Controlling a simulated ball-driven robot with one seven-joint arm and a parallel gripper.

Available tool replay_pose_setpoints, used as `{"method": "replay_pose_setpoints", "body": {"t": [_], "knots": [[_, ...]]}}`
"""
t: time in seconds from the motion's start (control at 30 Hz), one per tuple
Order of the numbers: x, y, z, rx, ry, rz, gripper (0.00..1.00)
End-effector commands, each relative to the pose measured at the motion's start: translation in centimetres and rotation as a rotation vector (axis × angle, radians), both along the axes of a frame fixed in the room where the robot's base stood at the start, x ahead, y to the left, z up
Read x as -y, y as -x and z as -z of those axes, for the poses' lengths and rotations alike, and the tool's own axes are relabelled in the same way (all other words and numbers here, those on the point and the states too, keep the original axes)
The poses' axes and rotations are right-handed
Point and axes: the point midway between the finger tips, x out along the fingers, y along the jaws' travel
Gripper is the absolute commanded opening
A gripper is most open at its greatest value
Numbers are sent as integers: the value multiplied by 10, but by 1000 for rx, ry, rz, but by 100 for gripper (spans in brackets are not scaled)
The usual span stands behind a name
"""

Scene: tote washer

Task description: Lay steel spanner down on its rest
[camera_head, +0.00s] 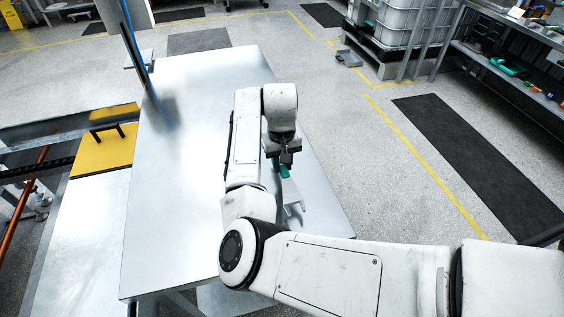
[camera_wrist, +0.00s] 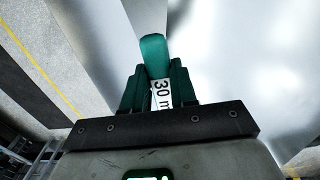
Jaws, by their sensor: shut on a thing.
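My gripper (camera_head: 284,160) is over the right side of the metal table and is shut on the steel spanner (camera_head: 284,171). The spanner's green grip shows just below the jaws. In the wrist view, the spanner (camera_wrist: 154,55) has a rounded green end and a white label reading "30 m", between the dark green fingers of my gripper (camera_wrist: 157,88). A pale grey forked piece (camera_head: 292,194) shows just below the grip near the table's right edge. I cannot tell whether it is the spanner's steel end or its rest, or whether it touches the table.
The metal table (camera_head: 185,190) is mostly bare. A blue-edged upright post (camera_head: 133,42) stands at its far left. A yellow plate with a black handle (camera_head: 103,150) lies left of it. A shelf with tools (camera_head: 515,75) stands far right. A dark mat (camera_head: 480,160) lies on the open floor.

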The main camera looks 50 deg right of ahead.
Motion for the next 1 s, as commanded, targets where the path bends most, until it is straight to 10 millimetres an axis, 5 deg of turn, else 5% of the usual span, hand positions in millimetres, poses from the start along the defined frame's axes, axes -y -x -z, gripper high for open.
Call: {"method": "replay_pose_setpoints", "body": {"t": [1.0], "knots": [[0, 1, 13, 12, -15, -3, 0]]}}
